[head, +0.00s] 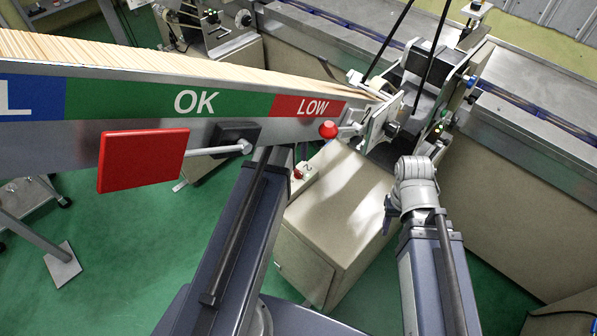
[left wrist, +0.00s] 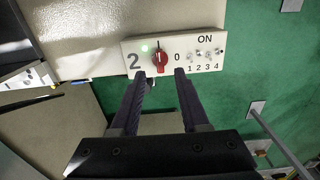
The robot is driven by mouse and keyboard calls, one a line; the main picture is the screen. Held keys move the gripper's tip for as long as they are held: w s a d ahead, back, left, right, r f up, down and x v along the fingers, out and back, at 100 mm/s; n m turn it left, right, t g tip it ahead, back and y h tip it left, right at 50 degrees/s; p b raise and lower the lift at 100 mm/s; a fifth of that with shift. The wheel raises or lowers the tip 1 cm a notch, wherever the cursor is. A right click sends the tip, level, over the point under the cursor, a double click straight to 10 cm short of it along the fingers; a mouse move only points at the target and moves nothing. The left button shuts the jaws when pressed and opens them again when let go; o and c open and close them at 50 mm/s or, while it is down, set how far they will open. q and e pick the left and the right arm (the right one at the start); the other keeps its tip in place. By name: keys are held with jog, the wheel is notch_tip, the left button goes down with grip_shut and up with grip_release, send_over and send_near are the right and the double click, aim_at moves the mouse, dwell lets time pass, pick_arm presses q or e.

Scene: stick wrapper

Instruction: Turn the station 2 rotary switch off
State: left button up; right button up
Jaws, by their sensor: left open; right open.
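The station 2 panel (left wrist: 175,54) fills the top middle of the left wrist view, a pale plate marked 2. Its red rotary switch (left wrist: 160,62) stands between the large 2 and a 0, with its narrow end pointing up, not at the 0. A green light (left wrist: 145,48) glows beside it. My left gripper (left wrist: 160,75) is open, with its fingertips either side of the switch's lower end; I cannot tell whether they touch it. In the head view the panel (head: 307,177) is partly hidden, and the hopper hides my left gripper. My right gripper (head: 388,214) is open and empty beside the cabinet.
Small numbered toggles (left wrist: 204,53) sit right of the switch on the same panel. The stick hopper (head: 240,105), with a red paddle (head: 143,160) and a red ball knob (head: 328,129), hangs above my left arm. A beige cabinet (head: 340,215) stands between my arms.

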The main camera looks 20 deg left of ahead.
aim_at(298, 171)
pick_arm(q)
notch_tip(298, 171, down, 5)
jog(key=b, duration=0.4)
grip_shut()
dwell(0.4)
